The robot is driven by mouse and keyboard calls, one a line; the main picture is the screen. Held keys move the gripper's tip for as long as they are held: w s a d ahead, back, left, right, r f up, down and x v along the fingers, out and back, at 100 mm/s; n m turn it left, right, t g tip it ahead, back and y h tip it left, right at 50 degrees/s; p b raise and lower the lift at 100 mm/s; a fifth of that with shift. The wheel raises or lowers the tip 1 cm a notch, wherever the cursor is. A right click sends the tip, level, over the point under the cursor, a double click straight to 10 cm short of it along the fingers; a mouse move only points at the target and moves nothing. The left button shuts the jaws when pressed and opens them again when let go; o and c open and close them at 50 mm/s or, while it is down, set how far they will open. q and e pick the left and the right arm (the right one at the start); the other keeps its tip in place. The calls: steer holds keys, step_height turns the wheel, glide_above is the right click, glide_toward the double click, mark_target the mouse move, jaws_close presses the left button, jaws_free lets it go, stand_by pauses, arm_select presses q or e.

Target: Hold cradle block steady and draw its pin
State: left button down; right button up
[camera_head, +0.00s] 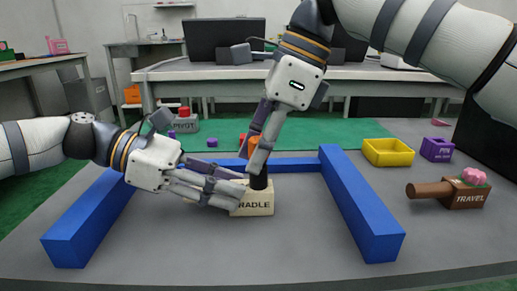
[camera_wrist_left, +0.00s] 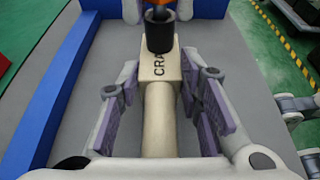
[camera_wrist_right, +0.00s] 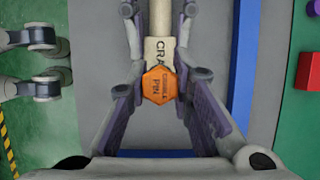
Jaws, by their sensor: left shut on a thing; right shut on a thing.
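The cream cradle block (camera_head: 252,207) stands on the grey table, its label partly covered by my left gripper. In the left wrist view, my left gripper (camera_wrist_left: 160,95) is shut on the block's cream round handle (camera_wrist_left: 159,125). A black collar (camera_wrist_left: 159,34) stands upright on the block; it also shows in the head view (camera_head: 260,184). My right gripper (camera_wrist_right: 159,86) points down above the block, shut on the orange hexagonal head of the cradle pin (camera_wrist_right: 158,85). The fingers hide most of the pin in the head view (camera_head: 253,147), so I cannot tell how deep it sits.
Blue rails (camera_head: 362,205) frame the left, back and right of the work area. To the right are a brown TRAVEL block (camera_head: 467,196) with a handle, a yellow tray (camera_head: 388,153) and a purple box (camera_head: 437,149). A grey PIVOT block (camera_head: 183,126) stands behind.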

mark_target(258, 138)
arm_select(q)
steer(key=shift+f, duration=0.15)
arm_select(e)
jaws_close()
arm_select(q)
steer(key=shift+a+f, duration=0.1)
steer(key=shift+f, duration=0.05)
arm_select(e)
steer(key=shift+r, duration=0.65)
arm_select(q)
steer(key=shift+r, duration=0.2)
arm_select(e)
steer(key=shift+r, duration=0.1)
steer(key=shift+r, duration=0.5)
arm_select(q)
steer(key=shift+r, duration=0.1)
arm_select(e)
steer(key=shift+r, duration=1.45)
